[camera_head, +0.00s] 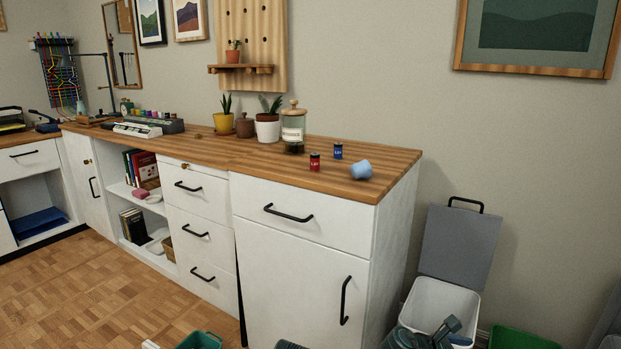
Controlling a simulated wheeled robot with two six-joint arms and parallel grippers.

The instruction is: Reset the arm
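A dark grey-green jointed part, which looks like my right arm with its gripper (449,328), shows at the bottom edge, in front of the white bin. Its fingers are too small and dark to tell whether they are open or shut, and nothing is clearly held. My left gripper cannot be made out. A small dark piece shows at the bottom middle, cut off by the frame, and I cannot tell what it is.
An open white bin (425,300) stands right of the white cabinet (300,270). Parquet floor is clear at left.

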